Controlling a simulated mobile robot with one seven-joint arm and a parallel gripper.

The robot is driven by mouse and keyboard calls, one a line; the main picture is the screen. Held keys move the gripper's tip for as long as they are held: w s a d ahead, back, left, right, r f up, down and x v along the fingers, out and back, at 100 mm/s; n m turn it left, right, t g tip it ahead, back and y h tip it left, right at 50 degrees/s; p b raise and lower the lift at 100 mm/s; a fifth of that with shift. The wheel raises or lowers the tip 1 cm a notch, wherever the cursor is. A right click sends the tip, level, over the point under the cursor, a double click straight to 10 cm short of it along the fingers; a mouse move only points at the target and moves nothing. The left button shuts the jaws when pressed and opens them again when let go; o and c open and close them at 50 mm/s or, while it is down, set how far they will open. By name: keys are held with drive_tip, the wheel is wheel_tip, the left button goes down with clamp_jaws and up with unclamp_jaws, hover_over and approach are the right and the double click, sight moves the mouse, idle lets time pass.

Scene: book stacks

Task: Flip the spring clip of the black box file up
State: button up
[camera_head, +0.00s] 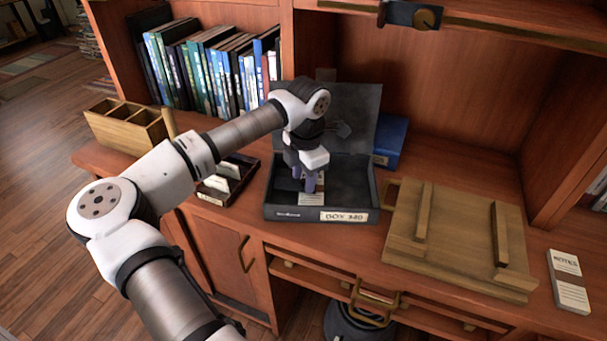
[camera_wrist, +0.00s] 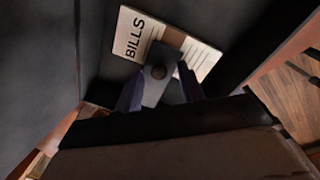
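The black box file (camera_head: 285,212) stands open on the desk, its lid (camera_head: 355,112) raised at the back. My gripper (camera_head: 304,184) points down into its left part. In the wrist view a grey plate with a round knob, which looks like the spring clip (camera_wrist: 157,88), lies between the purple fingertips of my gripper (camera_wrist: 162,88). The fingers are apart, one on each side of it; I cannot tell whether they press on it. A card marked BILLS (camera_wrist: 128,38) lies in the box beyond the clip, partly covered by it. In the head view my gripper hides the clip.
A wooden board with two bars (camera_head: 455,243) and a notepad (camera_head: 568,280) lie further right. A small dark tray (camera_head: 218,190) and a wooden organiser (camera_head: 122,130) stand left. Books (camera_head: 205,70) fill the shelf behind.

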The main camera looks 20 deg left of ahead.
clamp_jaws()
